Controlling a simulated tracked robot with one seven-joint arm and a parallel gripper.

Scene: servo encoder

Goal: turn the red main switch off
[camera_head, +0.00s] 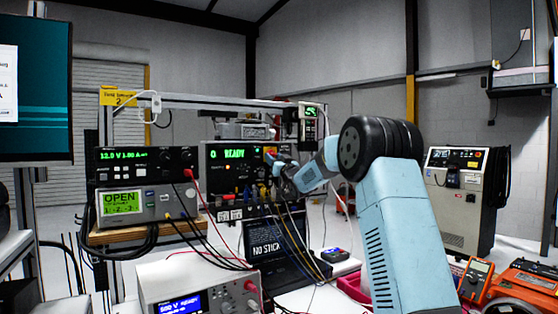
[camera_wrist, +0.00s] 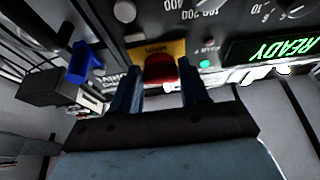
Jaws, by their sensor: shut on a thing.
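The red main switch (camera_wrist: 160,69) shows in the wrist view on a yellow plate (camera_wrist: 172,47) on the front of a black instrument. My gripper (camera_wrist: 161,82) has one blue finger on each side of the switch and is shut on it. The finger tips partly cover the switch's sides. In the head view my gripper (camera_head: 280,165) is at the right end of the black instrument's panel (camera_head: 225,178), whose green display (camera_head: 235,152) reads READY. The switch is largely hidden there, so I cannot tell its exact angle.
A small green light (camera_wrist: 205,64) is lit beside the yellow plate. A blue plug (camera_wrist: 80,65) sticks out near my fingers. Several cables hang below the panel. A power supply (camera_head: 147,166) and a meter reading OPEN (camera_head: 148,203) stand to the left.

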